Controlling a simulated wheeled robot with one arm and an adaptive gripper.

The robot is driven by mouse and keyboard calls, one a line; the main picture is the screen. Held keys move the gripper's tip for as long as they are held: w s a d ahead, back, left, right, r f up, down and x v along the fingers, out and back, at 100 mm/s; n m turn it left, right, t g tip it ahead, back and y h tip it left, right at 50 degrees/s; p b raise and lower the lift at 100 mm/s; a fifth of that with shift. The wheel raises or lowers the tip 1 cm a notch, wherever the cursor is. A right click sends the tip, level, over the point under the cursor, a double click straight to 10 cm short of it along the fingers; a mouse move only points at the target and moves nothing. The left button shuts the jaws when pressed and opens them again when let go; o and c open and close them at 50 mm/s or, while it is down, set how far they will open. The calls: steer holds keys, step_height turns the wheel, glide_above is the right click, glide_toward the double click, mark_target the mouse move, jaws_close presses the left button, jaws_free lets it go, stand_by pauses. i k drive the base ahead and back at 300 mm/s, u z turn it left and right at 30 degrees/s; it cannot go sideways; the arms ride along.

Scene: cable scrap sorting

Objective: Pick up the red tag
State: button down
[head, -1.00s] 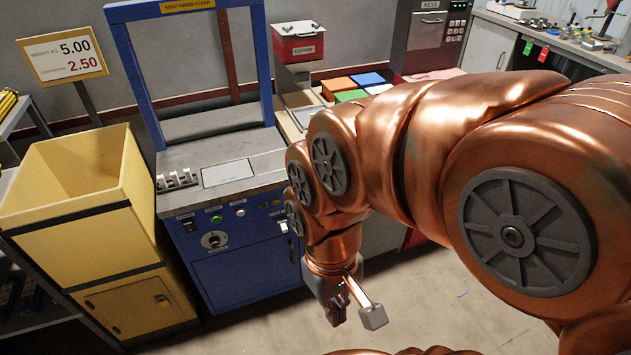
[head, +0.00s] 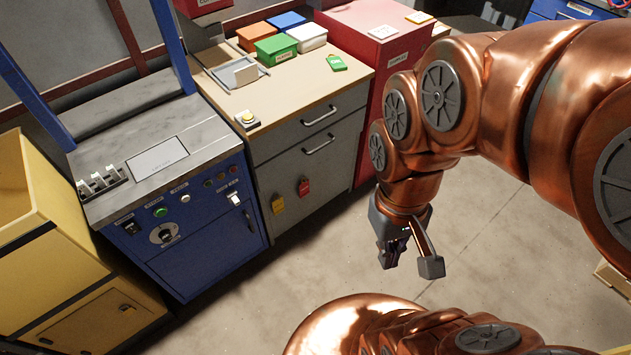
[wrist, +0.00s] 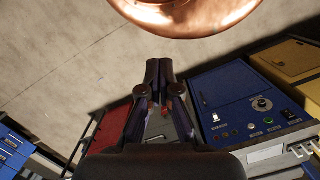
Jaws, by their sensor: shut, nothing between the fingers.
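A red tag (head: 304,187) hangs on the front of the grey drawer cabinet (head: 340,150), below its drawer handles. A yellow tag (head: 278,204) hangs just left of it. My gripper (head: 388,261) points down over open floor, to the right of the red tag and apart from it. Its fingers are shut and empty. In the wrist view, my gripper (wrist: 158,66) shows with its fingertips together. A small reddish patch shows between the finger links there, too small to identify.
A green tag (head: 336,62) and several coloured boxes lie on the countertop (head: 290,90). A blue machine (head: 200,225) stands left of the cabinet, a red cabinet (head: 375,60) right of it. The floor (head: 300,265) in front is clear.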

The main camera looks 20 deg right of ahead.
mark_target(304, 187)
steer(key=u, duration=0.5)
steer(key=k, duration=0.6)
steer(key=u, duration=0.7)
steer(key=i, duration=1.1)
steer(key=z, duration=0.8)
